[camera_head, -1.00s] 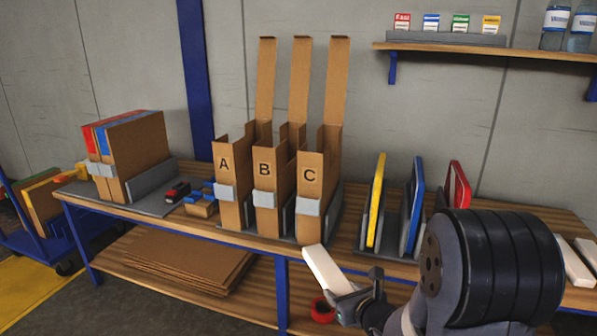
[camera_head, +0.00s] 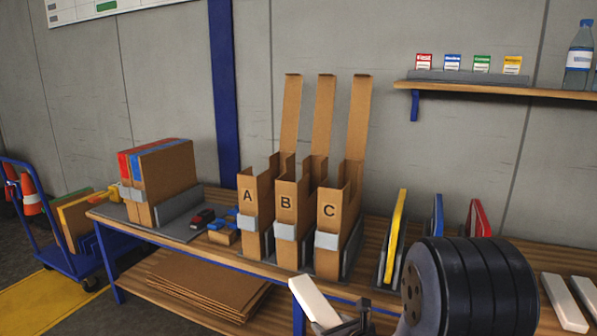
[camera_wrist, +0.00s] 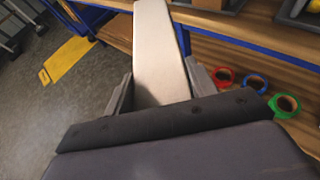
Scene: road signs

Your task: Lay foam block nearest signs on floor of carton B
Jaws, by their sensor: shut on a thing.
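A white foam block (camera_head: 314,300) is held by my gripper (camera_head: 345,328) at the lower middle of the head view, in front of the bench's front edge. In the wrist view the foam block (camera_wrist: 161,55) stands out between the two fingers of my gripper (camera_wrist: 160,90), which is shut on it. Carton B (camera_head: 287,212) stands upright between carton A (camera_head: 251,205) and carton C (camera_head: 330,220), with its tall back flap up and its top open. Its floor is hidden. The signs, yellow (camera_head: 394,236), blue (camera_head: 437,218) and red (camera_head: 479,218), stand in a row to the right.
More white foam blocks (camera_head: 565,302) lie on the bench at the right. Grey clips hold the cartons' fronts. Filled cartons (camera_head: 165,180) stand at the left. Tape rolls (camera_wrist: 256,83) lie on the lower shelf. A wall shelf (camera_head: 480,87) hangs at the upper right.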

